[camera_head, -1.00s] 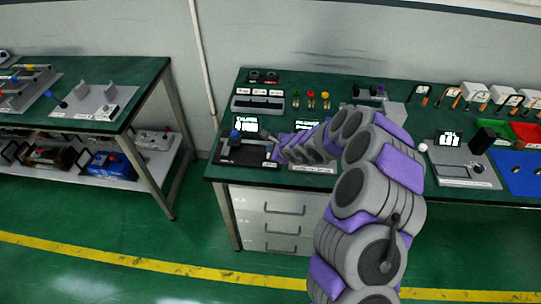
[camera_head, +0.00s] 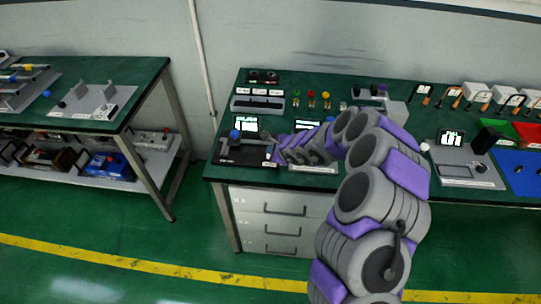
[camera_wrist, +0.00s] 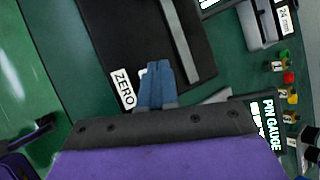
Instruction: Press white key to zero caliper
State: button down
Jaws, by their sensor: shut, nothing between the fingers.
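The black caliper board (camera_head: 240,155) lies at the left end of the green bench in the head view. In the wrist view the board (camera_wrist: 125,35) carries a grey caliper bar (camera_wrist: 180,40) and a white label (camera_wrist: 123,88) reading ZERO. My gripper (camera_wrist: 158,68) is shut and empty, its blue fingertips over the board beside the ZERO label. A small pale patch (camera_wrist: 142,75) shows at the left edge of the fingers. It may be the white key, mostly hidden by them; I cannot tell whether they touch it. In the head view the gripper (camera_head: 270,153) is small, at the board's right side.
A small display (camera_head: 244,124) stands behind the board, with a blue knob (camera_head: 235,134) near it. Colored pin gauges (camera_head: 311,99) stand further back. A second station with a screen (camera_head: 452,138) is at right. Another bench (camera_head: 75,85) stands at left, across a gap.

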jog(key=shift+f+b, duration=0.4)
jog(key=shift+b, duration=0.15)
dwell(0.4)
jog(key=shift+r, duration=0.15)
dwell(0.3)
jog(key=shift+r+p, duration=0.6)
jog(key=shift+r, duration=0.1)
jog(key=shift+r+p, duration=2.1)
jog(key=shift+r, duration=0.4)
